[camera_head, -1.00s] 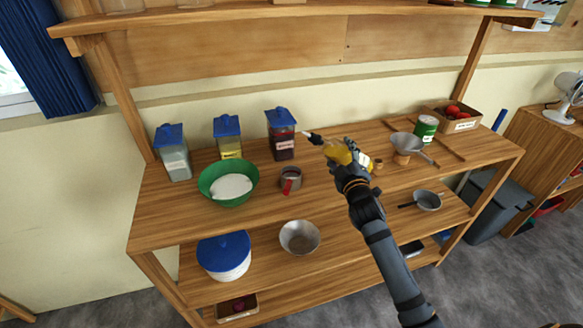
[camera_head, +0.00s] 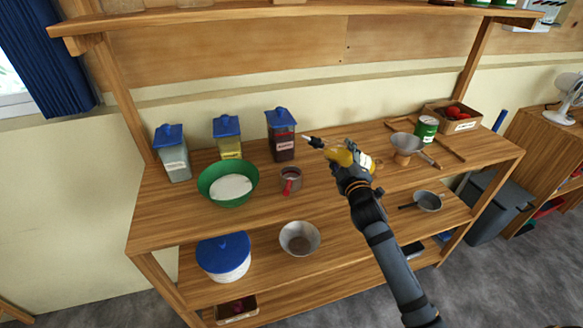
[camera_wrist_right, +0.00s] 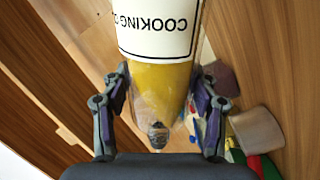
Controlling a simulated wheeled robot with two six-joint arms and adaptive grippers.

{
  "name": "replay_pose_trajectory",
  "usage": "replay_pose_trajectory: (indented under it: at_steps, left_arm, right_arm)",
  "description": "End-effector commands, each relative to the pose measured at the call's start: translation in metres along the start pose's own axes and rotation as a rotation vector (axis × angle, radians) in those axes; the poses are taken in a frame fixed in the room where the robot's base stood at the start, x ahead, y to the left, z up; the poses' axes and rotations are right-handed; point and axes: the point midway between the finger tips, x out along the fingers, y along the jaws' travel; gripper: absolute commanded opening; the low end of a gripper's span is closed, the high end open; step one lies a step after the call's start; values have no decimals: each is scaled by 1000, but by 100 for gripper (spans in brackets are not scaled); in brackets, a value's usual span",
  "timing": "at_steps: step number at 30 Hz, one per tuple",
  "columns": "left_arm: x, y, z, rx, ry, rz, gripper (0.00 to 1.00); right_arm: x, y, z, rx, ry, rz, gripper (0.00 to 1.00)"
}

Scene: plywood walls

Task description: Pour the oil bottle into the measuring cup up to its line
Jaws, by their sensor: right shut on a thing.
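The oil bottle (camera_head: 340,157) is yellow, with a dark neck and a pale tip. It is tipped well over, its spout pointing left, above the worktop. My right gripper (camera_head: 350,170) is shut around it. In the right wrist view the bottle (camera_wrist_right: 160,85), labelled "COOKING O…", sits between the two fingers. The measuring cup (camera_head: 291,174), grey with a red handle, stands on the worktop left of and below the spout. The spout tip appears up and right of the cup, and I see no clear stream. The cup's line and oil level cannot be made out. My left gripper is out of view.
A green bowl (camera_head: 212,197) of white powder stands left of the cup. Blue-lidded jars (camera_head: 283,145) stand behind. A funnel (camera_head: 405,147), a green can (camera_head: 426,128) and a box (camera_head: 467,120) with red items are at the right. The worktop's front left is clear.

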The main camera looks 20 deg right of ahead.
Motion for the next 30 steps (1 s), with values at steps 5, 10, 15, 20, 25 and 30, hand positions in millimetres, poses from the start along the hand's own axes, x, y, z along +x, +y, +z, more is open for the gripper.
replay_pose_trajectory:
  at_steps: [5, 10, 15, 20, 25, 30]
  left_arm:
    - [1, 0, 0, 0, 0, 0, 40]
    - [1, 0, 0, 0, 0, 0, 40]
    - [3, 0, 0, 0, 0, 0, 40]
    - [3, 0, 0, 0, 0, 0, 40]
    - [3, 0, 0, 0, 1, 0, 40]
    - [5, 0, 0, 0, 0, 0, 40]
  right_arm:
    - [0, 1, 0, -12, 4, 4, 0]
    - [0, 1, 0, -22, 4, 4, 0]
    - [0, 0, 2, -33, 4, 4, 0]
    - [0, 0, 3, -42, 4, 4, 0]
    - [0, 0, 4, -52, 4, 4, 0]
    - [0, -1, 5, -63, 4, 4, 0]
